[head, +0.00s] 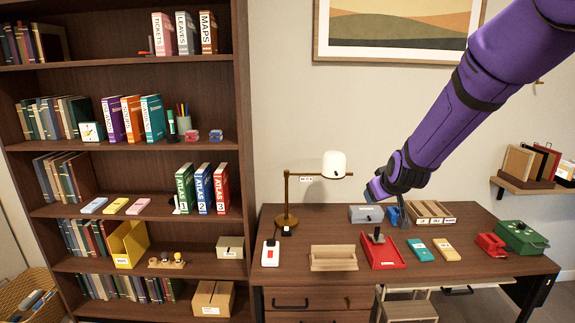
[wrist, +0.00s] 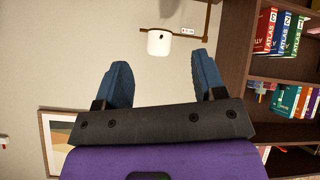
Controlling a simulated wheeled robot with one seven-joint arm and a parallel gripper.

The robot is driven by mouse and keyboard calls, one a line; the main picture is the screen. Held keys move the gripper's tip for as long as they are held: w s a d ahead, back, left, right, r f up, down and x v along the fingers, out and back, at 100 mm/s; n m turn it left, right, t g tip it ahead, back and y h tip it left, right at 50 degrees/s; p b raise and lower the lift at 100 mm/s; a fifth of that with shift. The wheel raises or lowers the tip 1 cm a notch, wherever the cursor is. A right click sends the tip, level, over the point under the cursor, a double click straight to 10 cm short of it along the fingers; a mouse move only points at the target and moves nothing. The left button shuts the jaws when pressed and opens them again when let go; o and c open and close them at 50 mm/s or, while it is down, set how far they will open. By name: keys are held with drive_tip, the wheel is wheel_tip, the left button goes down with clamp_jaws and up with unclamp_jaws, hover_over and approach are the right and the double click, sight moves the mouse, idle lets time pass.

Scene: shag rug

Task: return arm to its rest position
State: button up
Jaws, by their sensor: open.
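My purple arm reaches in from the top right of the head view, over the desk (head: 460,271). My gripper (head: 385,205) is at its lower end, above the back middle of the desk, partly hidden by the wrist. In the wrist view my gripper (wrist: 162,82) shows two blue fingers set wide apart with nothing between them. Beyond the fingers, the wrist view shows the wall and the lamp's white shade (wrist: 159,43), apart from the gripper.
The desk lamp (head: 287,200) stands left of my gripper. Below the gripper are a red tray (head: 383,262), a grey box (head: 362,214) and a wooden rack (head: 432,210). A green case (head: 520,238) sits at the right. A tall bookshelf (head: 243,120) stands at the left.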

drive_tip(key=s+d+r+m+g, duration=0.1)
drive_tip(key=s+r, duration=0.5)
drive_tip(key=s, duration=0.3)
drive_tip(key=s+d+r+m+g, duration=0.1)
drive_tip(key=s+d+r, duration=0.1)
drive_tip(key=s+r, duration=0.55)
drive_tip(key=s+d+m+g, duration=0.1)
drive_tip(key=s+d+g, duration=0.1)
drive_tip(key=s, duration=2.1)
drive_tip(key=shift+r+m, duration=0.4)
drive_tip(key=shift+r, duration=0.05)
